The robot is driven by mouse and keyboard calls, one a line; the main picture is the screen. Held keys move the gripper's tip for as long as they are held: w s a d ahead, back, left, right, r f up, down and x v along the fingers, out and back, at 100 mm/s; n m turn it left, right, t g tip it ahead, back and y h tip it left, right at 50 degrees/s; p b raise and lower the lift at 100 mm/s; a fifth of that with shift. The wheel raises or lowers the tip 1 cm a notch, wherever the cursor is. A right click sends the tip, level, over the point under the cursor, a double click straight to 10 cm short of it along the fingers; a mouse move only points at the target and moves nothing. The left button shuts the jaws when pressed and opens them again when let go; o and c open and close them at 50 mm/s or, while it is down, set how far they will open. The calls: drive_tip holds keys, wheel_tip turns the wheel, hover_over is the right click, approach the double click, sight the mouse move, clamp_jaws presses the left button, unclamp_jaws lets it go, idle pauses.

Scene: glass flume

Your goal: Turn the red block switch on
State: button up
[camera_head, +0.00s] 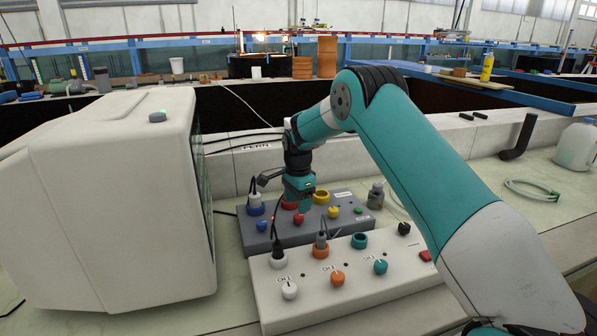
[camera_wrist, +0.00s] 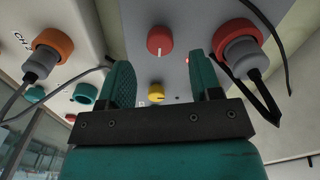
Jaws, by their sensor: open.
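A red rectangular block switch (camera_head: 426,255) is at the right end of the white control box (camera_head: 350,300) in the head view, partly cut off by my arm. I cannot tell its position. My gripper (camera_head: 303,208) is over the grey box behind, left of that switch and apart from it. In the wrist view my gripper (camera_wrist: 159,68) is open, with nothing between its fingers. A round red knob (camera_wrist: 160,40) with a white line shows beyond the fingertips; it is also in the head view (camera_head: 298,219). I cannot tell whether the gripper touches it.
The grey box (camera_head: 345,201) also has a blue knob (camera_head: 262,225) and a yellow knob (camera_head: 333,212). Cabled plugs stand in several sockets, including an orange one (camera_head: 321,250). A large white cabinet (camera_head: 110,200) stands left.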

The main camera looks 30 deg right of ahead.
sight(297, 216)
wheel_tip(297, 216, up, 13)
drive_tip(key=shift+f, duration=0.15)
idle(0.4)
drive_tip(key=s+a+r+n+y, duration=0.1)
drive_tip(key=s+a+r+n, duration=0.3)
drive_tip(key=s+a+n, duration=0.3)
drive_tip(key=s+a+r+n+y, duration=0.1)
drive_tip(key=s+a+r+n, duration=0.5)
drive_tip(key=s, duration=0.4)
drive_tip(key=s+a+n, duration=0.2)
drive_tip(key=s+n, duration=0.2)
drive_tip(key=s, duration=0.4)
drive_tip(key=s+a+f+n+y+p, duration=0.1)
drive_tip(key=s+a+n, duration=0.2)
drive_tip(key=s, duration=0.4)
drive_tip(key=s+a+f+n+y, duration=0.1)
drive_tip(key=s+n, duration=0.3)
drive_tip(key=s, duration=0.4)
drive_tip(key=shift+s+a+f+n+p, duration=0.15)
drive_tip(key=shift+s+a+n+p, duration=0.2)
drive_tip(key=shift+a, duration=0.45)
